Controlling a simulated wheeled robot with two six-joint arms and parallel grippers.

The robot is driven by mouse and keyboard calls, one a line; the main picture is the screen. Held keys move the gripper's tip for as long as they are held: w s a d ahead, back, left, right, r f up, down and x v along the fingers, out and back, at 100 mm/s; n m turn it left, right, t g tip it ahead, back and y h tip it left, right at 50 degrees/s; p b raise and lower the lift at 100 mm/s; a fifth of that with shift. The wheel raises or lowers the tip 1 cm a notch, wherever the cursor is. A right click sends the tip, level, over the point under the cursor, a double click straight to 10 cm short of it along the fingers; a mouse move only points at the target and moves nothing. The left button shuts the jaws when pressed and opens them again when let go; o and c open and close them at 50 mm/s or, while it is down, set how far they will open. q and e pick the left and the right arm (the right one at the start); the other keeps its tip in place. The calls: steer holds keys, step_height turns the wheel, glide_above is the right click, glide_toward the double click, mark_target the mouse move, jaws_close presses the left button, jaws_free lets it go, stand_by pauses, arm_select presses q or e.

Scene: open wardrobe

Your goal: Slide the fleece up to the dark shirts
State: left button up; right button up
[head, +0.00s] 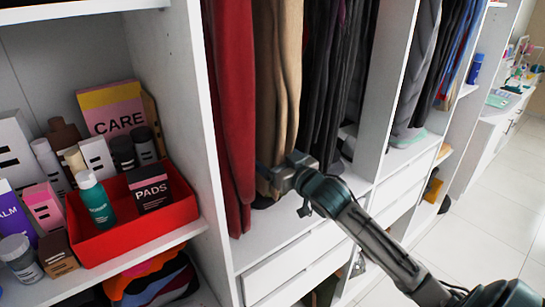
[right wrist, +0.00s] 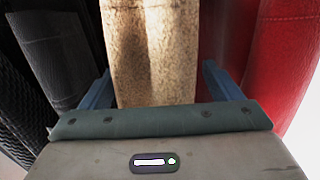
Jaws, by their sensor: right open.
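The fleece is a tan, fuzzy hanging garment (head: 278,70) in the middle compartment, between red garments (head: 232,90) at its left and the dark shirts (head: 335,65) at its right. My right gripper (head: 280,176) is at the fleece's lower end, in front of it. In the right wrist view, the fleece (right wrist: 150,55) hangs between the spread fingers of the open gripper (right wrist: 157,82). There the dark shirts (right wrist: 55,60) are on the left and red cloth (right wrist: 285,60) on the right. The fleece's hanger and the rail are out of view. My left gripper is not in view.
A white upright panel (head: 395,75) closes the compartment at the right, with grey and dark clothes (head: 425,65) beyond it. White drawers (head: 295,270) are below. At the left, a red tray (head: 125,235) stands among boxes and bottles on a shelf.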

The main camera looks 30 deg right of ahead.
steer(key=shift+w, duration=0.4)
steer(key=c, duration=1.5)
steer(key=shift+d, duration=0.1)
steer(key=shift+d, duration=0.6)
steer(key=o, duration=1.5)
steer(key=shift+c, duration=0.2)
steer(key=shift+a, duration=0.15)
